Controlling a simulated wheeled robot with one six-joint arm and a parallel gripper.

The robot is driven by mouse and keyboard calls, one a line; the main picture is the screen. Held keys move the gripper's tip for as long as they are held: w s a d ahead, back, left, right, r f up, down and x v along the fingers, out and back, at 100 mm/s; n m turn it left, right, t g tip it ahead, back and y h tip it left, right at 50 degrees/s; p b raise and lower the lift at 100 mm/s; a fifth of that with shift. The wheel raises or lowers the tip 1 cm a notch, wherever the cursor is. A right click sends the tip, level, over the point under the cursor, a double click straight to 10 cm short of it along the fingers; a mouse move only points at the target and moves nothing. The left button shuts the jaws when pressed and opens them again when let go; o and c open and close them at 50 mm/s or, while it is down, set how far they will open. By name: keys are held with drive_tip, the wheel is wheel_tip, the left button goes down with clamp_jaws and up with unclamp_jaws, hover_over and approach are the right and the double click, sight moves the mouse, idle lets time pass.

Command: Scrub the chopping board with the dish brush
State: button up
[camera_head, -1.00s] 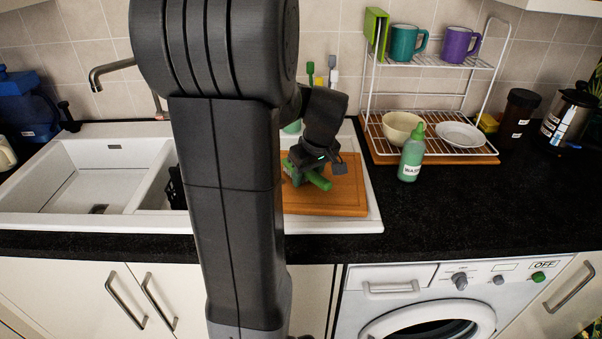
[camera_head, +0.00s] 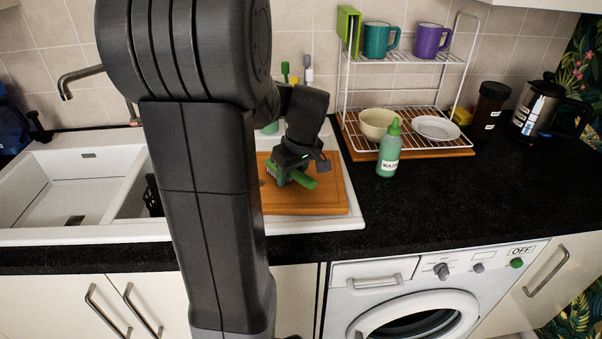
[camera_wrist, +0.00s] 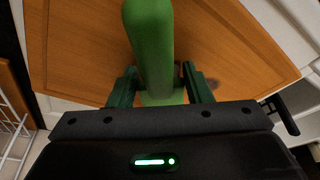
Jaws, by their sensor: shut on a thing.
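The chopping board (camera_head: 325,197) is a wooden board lying on the white drainer beside the sink. It also fills much of the wrist view (camera_wrist: 240,60), with a darker smudge visible near the right finger. My gripper (camera_head: 290,177) is over the board and shut on the green dish brush (camera_head: 306,181). In the wrist view the brush's green handle (camera_wrist: 150,45) passes between the two fingers (camera_wrist: 160,88). The brush head is hidden, so I cannot tell whether the bristles touch the board. My arm covers the board's left part.
The white sink (camera_head: 60,180) is left of the board. A green bottle (camera_head: 389,153) stands right of the drainer. A wire rack (camera_head: 440,107) holds a bowl (camera_head: 378,123), plate (camera_head: 436,128) and mugs (camera_head: 431,40). The dark worktop (camera_head: 440,200) is clear at front right.

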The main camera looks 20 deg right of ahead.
drive_tip(key=shift+w+a+f, duration=0.1)
drive_tip(key=shift+w+a, duration=0.25)
drive_tip(key=shift+a, duration=0.55)
drive_tip(key=shift+w+a+r, duration=0.1)
drive_tip(key=shift+w+a, duration=0.3)
drive_tip(key=shift+a, duration=0.5)
drive_tip(key=shift+w+a+f, duration=0.1)
drive_tip(key=shift+w+a, duration=0.25)
drive_tip(key=shift+a, duration=0.55)
drive_tip(key=shift+s+d+f, duration=0.1)
drive_tip(key=shift+s+d, duration=0.5)
drive_tip(key=shift+d, duration=0.8)
drive_tip(key=shift+s+d+r, duration=0.1)
drive_tip(key=shift+s+d, duration=0.45)
drive_tip(key=shift+d, duration=0.8)
drive_tip(key=shift+s+d+f, duration=0.1)
drive_tip(key=shift+s+d, duration=0.5)
drive_tip(key=shift+d, duration=1.2)
